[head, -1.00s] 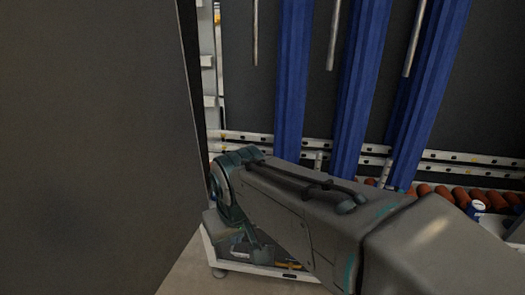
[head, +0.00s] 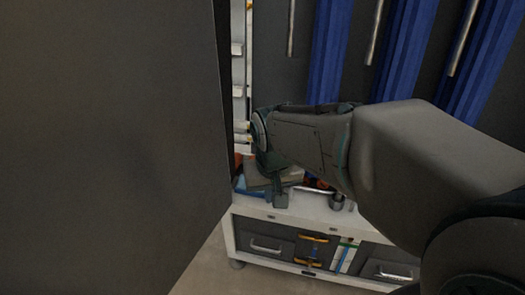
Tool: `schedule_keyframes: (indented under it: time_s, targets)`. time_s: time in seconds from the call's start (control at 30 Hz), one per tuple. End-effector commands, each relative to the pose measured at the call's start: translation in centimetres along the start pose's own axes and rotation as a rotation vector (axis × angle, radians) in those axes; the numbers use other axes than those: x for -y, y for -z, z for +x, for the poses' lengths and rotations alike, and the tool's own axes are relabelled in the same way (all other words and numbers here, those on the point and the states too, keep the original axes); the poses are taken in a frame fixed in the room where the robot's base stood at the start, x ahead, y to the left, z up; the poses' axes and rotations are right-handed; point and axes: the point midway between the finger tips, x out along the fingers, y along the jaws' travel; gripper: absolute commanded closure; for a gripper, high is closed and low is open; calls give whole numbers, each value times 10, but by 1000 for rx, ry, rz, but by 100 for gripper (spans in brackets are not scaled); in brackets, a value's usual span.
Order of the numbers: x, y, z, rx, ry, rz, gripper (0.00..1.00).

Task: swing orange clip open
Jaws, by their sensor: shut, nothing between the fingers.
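A small orange-yellow clip (head: 313,238) shows on the front of a white cart (head: 330,213), between two dark drawer fronts. Its exact shape is too small to tell. My arm reaches in from the right, and my gripper (head: 281,201) hangs at its far end over the cart's top front edge. The gripper is up and left of the clip, apart from it. It looks shut and empty, though its fingertips are small and partly unclear.
A large dark panel (head: 105,150) fills the left side, close to the camera. Blue ribbed columns (head: 410,45) and metal rods stand behind. Mixed items lie on the cart top. The dark drawers have silver handles (head: 265,247). Bare floor shows at lower left.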

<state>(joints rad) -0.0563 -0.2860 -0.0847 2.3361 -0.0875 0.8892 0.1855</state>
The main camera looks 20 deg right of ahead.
Motion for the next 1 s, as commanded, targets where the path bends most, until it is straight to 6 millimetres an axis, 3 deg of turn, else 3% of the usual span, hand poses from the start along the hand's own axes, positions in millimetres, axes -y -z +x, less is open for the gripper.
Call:
schedule_keyframes:
  time_s: [0.2,0.6,0.8,1.0]
  targets:
    - [-11,72,37,39,-101,147,100]
    - [-35,185,131,9,-370,368,100]
    - [-42,226,179,-53,-506,428,100]
    - [-45,248,206,-106,-583,454,100]
